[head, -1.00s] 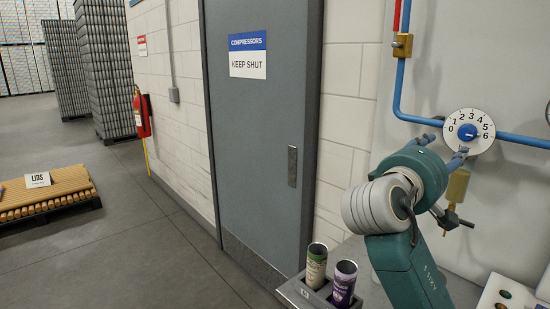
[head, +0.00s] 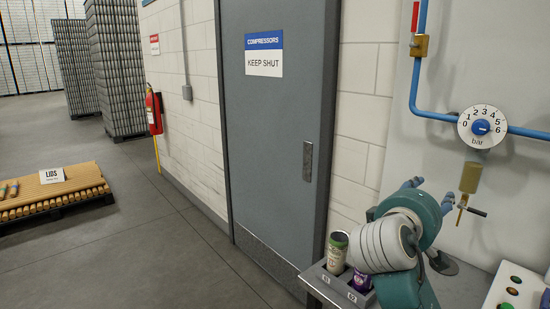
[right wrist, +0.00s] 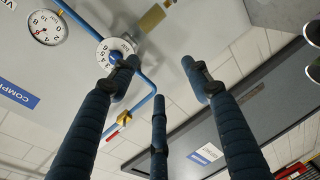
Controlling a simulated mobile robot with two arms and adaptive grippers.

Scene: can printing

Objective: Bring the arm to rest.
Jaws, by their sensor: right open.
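My right gripper (head: 430,192) is open and empty, below and left of the round pressure dial (head: 482,127) on the pale panel, apart from it. The dial is white, numbered 0 to 6, with a blue knob. In the right wrist view the spread dark fingers of my right gripper (right wrist: 162,75) hold nothing, and the dial (right wrist: 118,50) shows beyond the left finger. My right arm is bent in front of the panel. My left gripper is not in view.
A rack (head: 318,277) holds a green-topped can (head: 337,250) and a purple can (head: 362,281), partly hidden by my arm. A blue pipe (head: 430,116) and brass valve (head: 470,177) are on the panel. A grey door (head: 270,130) stands left.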

